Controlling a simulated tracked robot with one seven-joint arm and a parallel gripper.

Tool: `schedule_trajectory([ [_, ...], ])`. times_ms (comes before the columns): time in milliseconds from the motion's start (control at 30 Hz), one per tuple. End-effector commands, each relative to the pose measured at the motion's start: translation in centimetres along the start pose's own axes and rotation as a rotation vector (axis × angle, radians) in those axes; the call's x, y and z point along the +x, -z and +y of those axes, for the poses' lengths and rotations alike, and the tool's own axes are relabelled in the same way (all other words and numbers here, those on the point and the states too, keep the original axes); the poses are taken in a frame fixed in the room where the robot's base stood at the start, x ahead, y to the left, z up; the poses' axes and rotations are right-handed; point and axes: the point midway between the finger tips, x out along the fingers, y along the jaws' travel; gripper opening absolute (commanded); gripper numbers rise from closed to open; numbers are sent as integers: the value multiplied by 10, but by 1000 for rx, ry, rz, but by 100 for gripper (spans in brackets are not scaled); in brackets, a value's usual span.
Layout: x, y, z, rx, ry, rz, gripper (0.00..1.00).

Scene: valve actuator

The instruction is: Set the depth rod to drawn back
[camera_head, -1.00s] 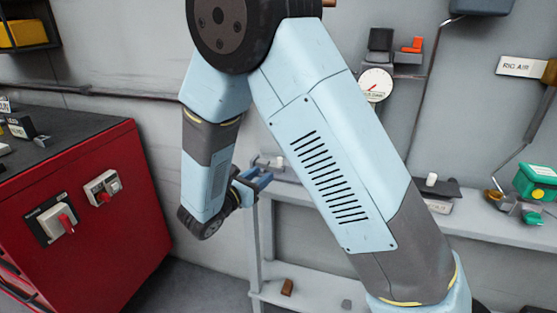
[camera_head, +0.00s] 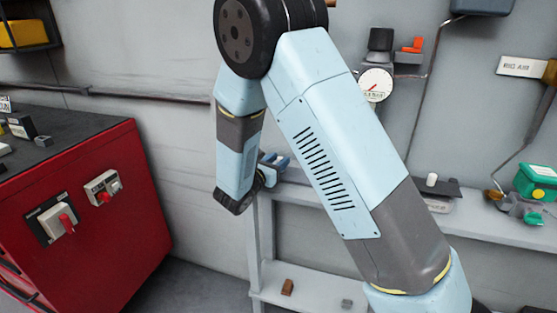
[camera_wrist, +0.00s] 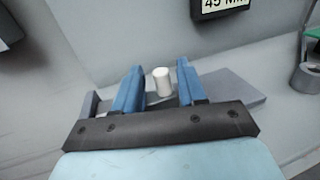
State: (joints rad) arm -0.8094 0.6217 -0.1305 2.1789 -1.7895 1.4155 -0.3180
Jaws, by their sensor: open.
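My gripper (camera_wrist: 159,66) is open in the wrist view, with its blue fingers apart. A white cylindrical knob (camera_wrist: 162,82) on a dark grey plate (camera_wrist: 228,90) shows in the gap between the fingers, seemingly beyond them and not gripped. In the head view my gripper (camera_head: 274,164) is partly hidden behind my arm, near the left end of the pale bench. A similar white knob (camera_head: 431,179) stands on a dark slide plate (camera_head: 446,188) on the bench, to the right of my gripper. I cannot tell for certain which part is the depth rod.
The pale bench (camera_head: 480,222) runs along the wall. A green device (camera_head: 537,182) stands at its right end, and a gauge (camera_head: 376,85) hangs above. A red cabinet (camera_head: 110,225) with switches stands at left. A dark box marked 45 (camera_wrist: 222,8) is on the wall in the wrist view.

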Motion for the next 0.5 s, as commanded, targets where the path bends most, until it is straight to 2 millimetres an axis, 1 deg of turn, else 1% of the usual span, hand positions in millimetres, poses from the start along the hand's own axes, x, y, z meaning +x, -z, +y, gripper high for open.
schedule_trajectory([
  [100,10,0,0,0,1,0,41],
  [200,15,0,0,0,1,0,41],
  [500,16,0,0,0,1,0,41],
])
